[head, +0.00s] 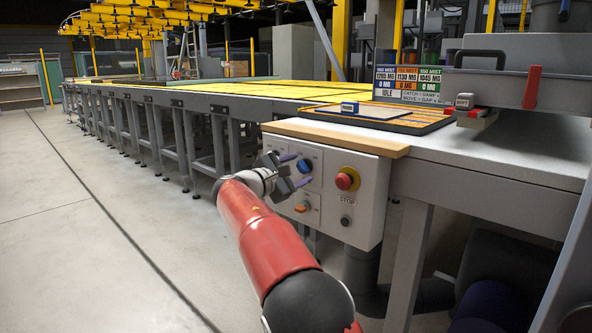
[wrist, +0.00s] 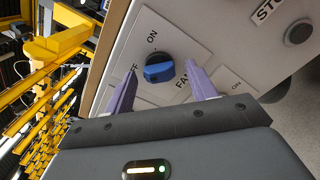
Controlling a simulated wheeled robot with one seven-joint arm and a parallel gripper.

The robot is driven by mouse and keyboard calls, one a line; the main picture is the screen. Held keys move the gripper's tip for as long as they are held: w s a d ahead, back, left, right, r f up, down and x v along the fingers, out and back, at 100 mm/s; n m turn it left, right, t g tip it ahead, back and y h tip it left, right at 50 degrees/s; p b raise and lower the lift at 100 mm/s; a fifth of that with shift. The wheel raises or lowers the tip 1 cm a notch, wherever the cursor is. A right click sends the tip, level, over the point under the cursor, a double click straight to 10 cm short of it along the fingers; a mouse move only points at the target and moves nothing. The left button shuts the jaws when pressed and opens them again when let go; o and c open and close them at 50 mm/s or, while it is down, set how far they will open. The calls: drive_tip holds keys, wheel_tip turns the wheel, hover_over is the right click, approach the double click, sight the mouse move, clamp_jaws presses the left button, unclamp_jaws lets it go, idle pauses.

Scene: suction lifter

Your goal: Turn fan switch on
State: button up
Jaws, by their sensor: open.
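The fan switch (wrist: 159,68) is a blue rotary knob on a plate marked ON, OFF and FAN. In the head view the knob (head: 304,166) sits on the upper part of the light grey control panel (head: 364,205). My gripper (head: 296,170) is at the panel's left part, close to the knob. In the wrist view my gripper (wrist: 160,88) is open, with one purple finger on each side of the knob. The fingers look apart from the knob; how deep they reach is unclear. The knob's blue grip bar points nearer to OFF than to ON.
A red stop button (head: 347,179) on a yellow base is right of the knob. An orange knob (head: 301,208) is below, and a dark round button (head: 346,221) is low on the panel. A wooden ledge (head: 335,136) overhangs the panel. Open floor (head: 90,220) lies left.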

drive_tip(key=c, duration=1)
drive_tip(key=shift+f+m+b, duration=0.1)
drive_tip(key=shift+m+b, duration=0.2)
drive_tip(key=shift+m, duration=0.1)
drive_tip(key=m+b, duration=0.1)
drive_tip(key=m, duration=0.1)
drive_tip(key=shift+m+b, duration=0.4)
drive_tip(key=m+b, duration=0.3)
drive_tip(key=m, duration=0.2)
drive_tip(key=m+b, duration=0.2)
drive_tip(key=m, duration=0.3)
drive_tip(key=m+b, duration=0.1)
drive_tip(key=m, duration=0.3)
drive_tip(key=shift+m, duration=0.3)
